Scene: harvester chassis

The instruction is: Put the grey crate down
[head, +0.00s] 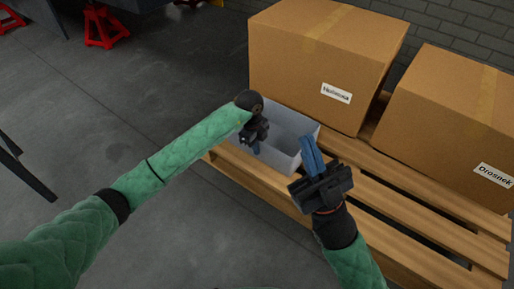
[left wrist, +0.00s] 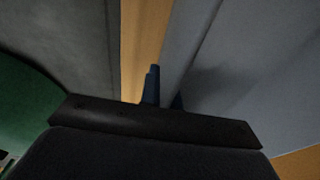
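The grey crate (head: 288,122) is open-topped and looks empty. It is over the near left end of the wooden pallet, in front of a large box; I cannot tell whether its base touches the slats. My left gripper (head: 256,149) is at the crate's left side. In the left wrist view its blue fingers (left wrist: 163,92) are close together on either side of the crate's wall (left wrist: 190,45), shut on it. My right gripper (head: 308,140) is by the crate's right end, its two blue fingers close together. Whether they hold anything is unclear.
Two large cardboard boxes, one labelled Holmoxa (head: 300,60) and one (head: 440,120) at the right, stand on the pallet (head: 400,213). Bare slats lie in front of them. Red stands (head: 103,27) are far left on open grey floor (head: 120,110).

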